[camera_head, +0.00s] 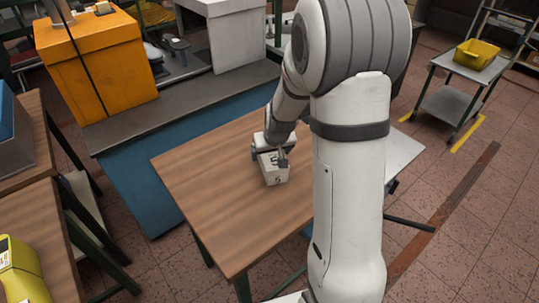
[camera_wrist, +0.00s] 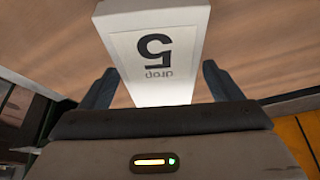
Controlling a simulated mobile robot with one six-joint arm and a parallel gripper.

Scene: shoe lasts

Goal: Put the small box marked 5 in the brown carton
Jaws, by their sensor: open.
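The small white box marked 5 (camera_head: 275,173) is on the wooden table, near its right part. In the wrist view the box (camera_wrist: 157,50) shows a large 5 and the word "drop", both upside down. My gripper (camera_head: 282,158) is at the box from above. In the wrist view its two dark fingers (camera_wrist: 157,84) stand apart on either side of the box, with a gap showing on each side. I cannot make out a brown carton in either view; my arm covers part of the scene.
The wooden table (camera_head: 215,190) is bare to the left of the box. A grey-topped blue bench (camera_head: 130,135) runs behind it, with an orange cabinet (camera_head: 100,65) at its left. A yellow bin (camera_head: 477,53) sits on a cart at far right.

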